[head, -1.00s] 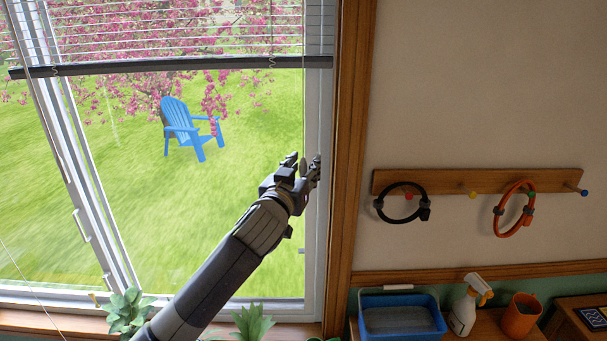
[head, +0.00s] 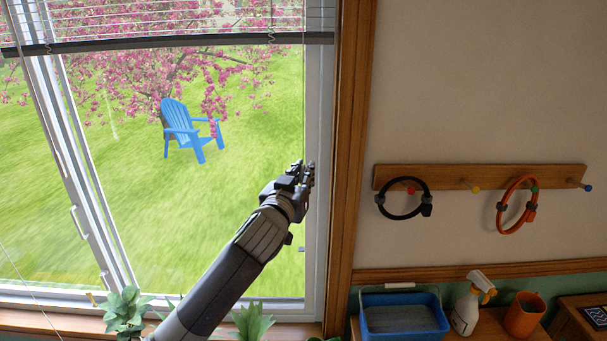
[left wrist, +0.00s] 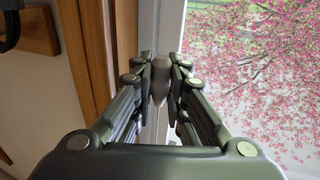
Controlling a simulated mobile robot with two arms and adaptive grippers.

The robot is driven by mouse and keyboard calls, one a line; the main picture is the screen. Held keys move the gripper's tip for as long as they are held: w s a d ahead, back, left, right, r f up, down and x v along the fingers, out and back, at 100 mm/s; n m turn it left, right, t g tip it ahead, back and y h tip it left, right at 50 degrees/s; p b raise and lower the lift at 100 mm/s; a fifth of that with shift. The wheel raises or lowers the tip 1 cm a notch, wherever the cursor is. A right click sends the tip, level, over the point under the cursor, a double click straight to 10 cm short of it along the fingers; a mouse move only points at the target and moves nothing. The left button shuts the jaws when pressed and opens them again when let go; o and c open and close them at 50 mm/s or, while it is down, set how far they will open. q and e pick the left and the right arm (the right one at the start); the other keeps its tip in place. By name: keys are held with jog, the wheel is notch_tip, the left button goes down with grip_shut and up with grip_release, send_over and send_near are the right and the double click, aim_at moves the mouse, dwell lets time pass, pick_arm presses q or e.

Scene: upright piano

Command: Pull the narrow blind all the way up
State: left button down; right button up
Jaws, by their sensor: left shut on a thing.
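The blind (head: 200,22) hangs across the top of the window, its slats gathered above a dark bottom rail (head: 190,42) near the top of the head view. A thin pull cord (head: 304,100) runs down at its right side to my left gripper (head: 306,170). My left gripper is shut on the grey tassel at the cord's end. In the left wrist view the tassel (left wrist: 158,92) shows between the two fingers. The top of the blind is out of view. My right gripper is not in view.
The wooden window frame (head: 349,150) stands close right of my left gripper. A peg rail (head: 450,178) with two rings is on the wall. Plants (head: 125,310) stand on the sill. A blue tray (head: 405,335), spray bottle (head: 466,310) and orange cup (head: 524,318) are at lower right.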

pick_arm(q)
notch_tip(320, 180, down, 6)
jog(key=b, duration=0.2)
jog(key=shift+b, duration=0.4)
notch_tip(320, 180, down, 9)
jog(key=b, duration=0.5)
jog(key=shift+b, duration=0.35)
